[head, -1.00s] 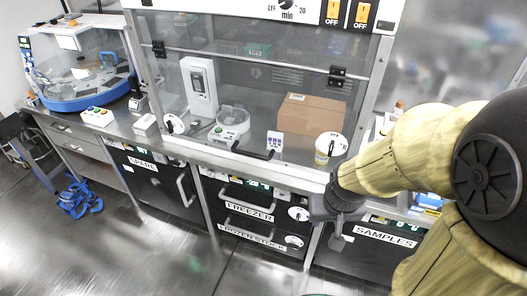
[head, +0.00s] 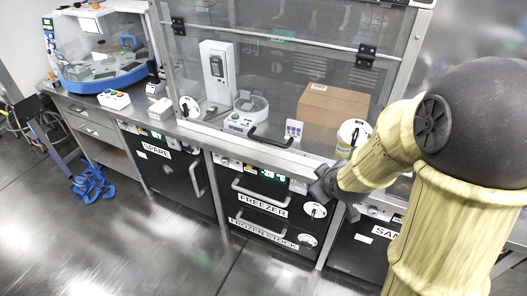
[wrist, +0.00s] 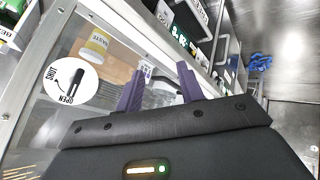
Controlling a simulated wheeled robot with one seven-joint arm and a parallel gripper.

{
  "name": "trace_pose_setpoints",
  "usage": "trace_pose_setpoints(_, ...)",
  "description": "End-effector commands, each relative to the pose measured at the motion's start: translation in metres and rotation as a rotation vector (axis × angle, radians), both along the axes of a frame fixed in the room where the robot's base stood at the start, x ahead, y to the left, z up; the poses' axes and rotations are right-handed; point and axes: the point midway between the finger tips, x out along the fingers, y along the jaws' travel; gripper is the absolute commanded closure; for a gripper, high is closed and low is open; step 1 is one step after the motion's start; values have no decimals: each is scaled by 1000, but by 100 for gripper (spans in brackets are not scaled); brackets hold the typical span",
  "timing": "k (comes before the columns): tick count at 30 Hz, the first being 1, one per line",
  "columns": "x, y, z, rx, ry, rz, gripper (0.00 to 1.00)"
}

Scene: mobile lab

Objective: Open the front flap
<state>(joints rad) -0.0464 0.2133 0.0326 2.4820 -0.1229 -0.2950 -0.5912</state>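The front flap (head: 285,80) is a clear pane on the cabinet, hanging from two black hinges, and it looks shut. A black bar handle (head: 270,139) sits at its lower edge. A round white OPEN/SHUT label with a black latch (head: 355,132) is at the flap's lower right; it also shows in the wrist view (wrist: 71,80). My gripper (head: 328,188) is in front of and below the flap's lower edge, right of the handle. In the wrist view its two purple fingers (wrist: 158,78) are apart, with a dark curved bar, apparently the handle, beyond them. Nothing is held.
Behind the flap stand a cardboard box (head: 328,103), a white device (head: 217,70) and a yellow-and-white jar (wrist: 97,43). Below are freezer drawers (head: 262,205) with protruding handles. A blue-based machine (head: 100,60) stands at left. The floor in front is clear.

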Motion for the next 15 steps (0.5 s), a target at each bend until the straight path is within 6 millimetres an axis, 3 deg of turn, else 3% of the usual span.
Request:
trace_pose_setpoints(1, 14, 9, -23, -40, -66, 81, 62)
trace_pose_setpoints(7, 62, 52, -49, -227, -393, 393, 62)
trace_pose_setpoints(15, 89, 98, -63, -446, -778, 628, 62)
